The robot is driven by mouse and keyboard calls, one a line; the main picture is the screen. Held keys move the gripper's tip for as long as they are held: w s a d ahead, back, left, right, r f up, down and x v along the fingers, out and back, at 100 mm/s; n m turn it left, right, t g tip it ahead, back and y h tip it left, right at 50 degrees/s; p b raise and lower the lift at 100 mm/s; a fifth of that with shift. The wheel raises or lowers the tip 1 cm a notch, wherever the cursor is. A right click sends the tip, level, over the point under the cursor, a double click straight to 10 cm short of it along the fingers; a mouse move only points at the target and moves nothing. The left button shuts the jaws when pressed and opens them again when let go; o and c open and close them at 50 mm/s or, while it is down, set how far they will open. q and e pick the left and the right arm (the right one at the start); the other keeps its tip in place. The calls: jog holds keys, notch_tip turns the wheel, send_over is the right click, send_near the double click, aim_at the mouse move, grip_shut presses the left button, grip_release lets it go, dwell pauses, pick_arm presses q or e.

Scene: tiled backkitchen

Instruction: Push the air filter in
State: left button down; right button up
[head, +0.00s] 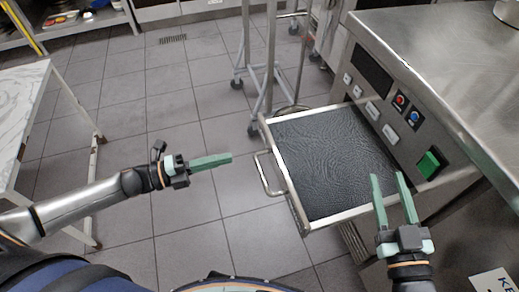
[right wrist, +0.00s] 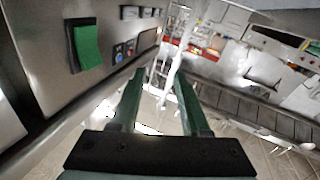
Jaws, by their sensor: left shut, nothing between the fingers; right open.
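The air filter (head: 333,155) is a flat dark textured panel in a light metal frame with a bar handle (head: 268,174) on its left side. It sticks out to the left from the steel machine (head: 440,60), below the control panel. My left gripper (head: 230,158) is shut and empty, in the air left of the handle and apart from it. My right gripper (head: 387,178) is open and empty, over the filter's near right corner in the head view. In the right wrist view its fingers (right wrist: 155,92) are spread beside the machine's front, with nothing between them.
The control panel has a green switch (head: 429,163), a red knob (head: 400,99) and a blue knob (head: 415,116). A wheeled metal rack (head: 270,70) stands behind the filter. A marble-topped table (head: 22,105) is at the left. The tiled floor between is clear.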

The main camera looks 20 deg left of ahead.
aim_at(271, 147)
pick_arm(q)
jog(key=b+x, duration=0.1)
jog(key=x, duration=0.8)
jog(key=shift+w+d, duration=0.2)
jog(key=shift+d, duration=0.05)
pick_arm(e)
notch_tip(271, 147, up, 7)
jog(key=s+n+t+y, duration=0.1)
jog(key=t+y, duration=0.1)
jog(key=shift+a+n+t, duration=0.3)
jog(key=shift+n, duration=0.1)
